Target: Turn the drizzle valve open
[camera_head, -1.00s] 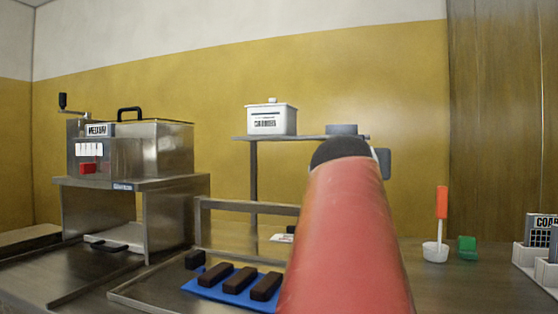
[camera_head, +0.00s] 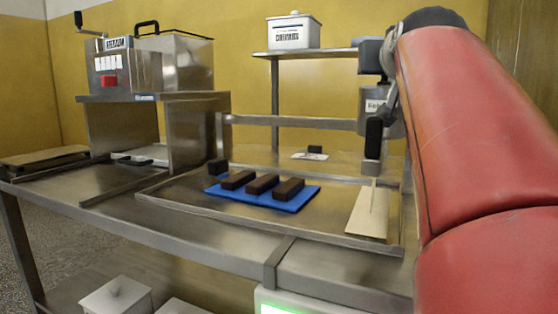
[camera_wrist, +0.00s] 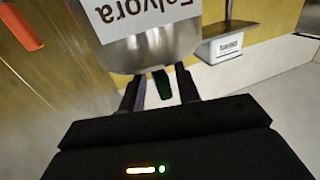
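The drizzle vessel, a metal hopper with a "Felvora" label, hangs under the shelf in the head view (camera_head: 374,103). It also fills the top of the wrist view (camera_wrist: 150,50), where its label is upside down. A dark green valve lever (camera_wrist: 161,88) sticks out below the hopper in the wrist view. My gripper (camera_wrist: 158,75) has its two dark fingers apart, one on each side of the lever. A gap shows at the lever's left; contact on the right is unclear. In the head view my red arm hides most of the gripper.
Dark bars (camera_head: 262,184) lie on a blue mat (camera_head: 295,204) in a metal tray (camera_head: 190,208) below. A pale board (camera_head: 368,212) lies under the nozzle. A shelf (camera_head: 330,53) holds a white canister (camera_head: 293,32). A metal machine (camera_head: 165,65) stands left.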

